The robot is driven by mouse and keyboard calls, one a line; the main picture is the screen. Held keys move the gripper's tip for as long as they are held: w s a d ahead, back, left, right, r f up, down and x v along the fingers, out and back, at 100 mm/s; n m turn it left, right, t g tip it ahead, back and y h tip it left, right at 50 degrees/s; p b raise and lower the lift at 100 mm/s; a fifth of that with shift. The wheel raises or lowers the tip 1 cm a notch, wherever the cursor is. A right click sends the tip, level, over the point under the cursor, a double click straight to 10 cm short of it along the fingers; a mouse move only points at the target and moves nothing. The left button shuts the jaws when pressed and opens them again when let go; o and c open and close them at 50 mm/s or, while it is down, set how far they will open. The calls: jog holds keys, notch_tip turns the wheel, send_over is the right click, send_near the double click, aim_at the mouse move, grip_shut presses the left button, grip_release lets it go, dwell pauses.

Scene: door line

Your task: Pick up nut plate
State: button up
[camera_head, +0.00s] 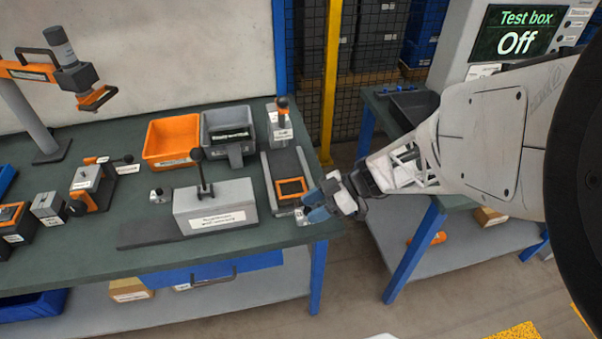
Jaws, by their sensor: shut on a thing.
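My gripper (312,206) is at the right front end of the green workbench, just in front of a grey fixture with an orange-framed window. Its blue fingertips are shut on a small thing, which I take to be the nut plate. A small pale grey piece (300,216) shows at the left of the fingertips, low at the bench top. The fingers hide most of it, so its shape and whether it touches the bench cannot be told.
The grey fixture (283,162) stands close behind my gripper. A grey block with a black lever (215,205) is to its left. Orange (172,139) and grey (228,120) bins stand behind. A gap separates the workbench (140,212) from the test box table (432,217).

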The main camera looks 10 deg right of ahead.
jog(key=shift+s+r, duration=0.1)
jog(key=shift+s, duration=0.6)
dwell(0.3)
jog(key=w+d+r+m+t+h, duration=0.1)
jog(key=w+d+r+m+t, duration=0.15)
jog(key=w+r, duration=0.7)
jog(key=w+d+r+m+t+h, duration=0.1)
jog(key=w+d+r+m+t, duration=0.2)
jog(key=w, duration=1.2)
jog(key=w+d+r+m+t, duration=0.2)
jog(key=w+r, duration=0.5)
jog(key=w, duration=0.5)
jog(key=w+a+f+n+g, duration=0.2)
jog(key=a+f, duration=0.2)
jog(key=a, duration=1)
jog(key=w+a+f+n+g+y, duration=0.1)
jog(key=w+a+f+n+g, duration=0.2)
jog(key=a, duration=1.2)
jog(key=w+a+f+n+g+y, duration=0.1)
jog(key=a+f, duration=0.5)
jog(key=a, duration=0.8)
jog(key=shift+w+a+f+n+g, duration=0.35)
jog(key=shift+w+n+g, duration=0.4)
jog(key=shift+w, duration=0.35)
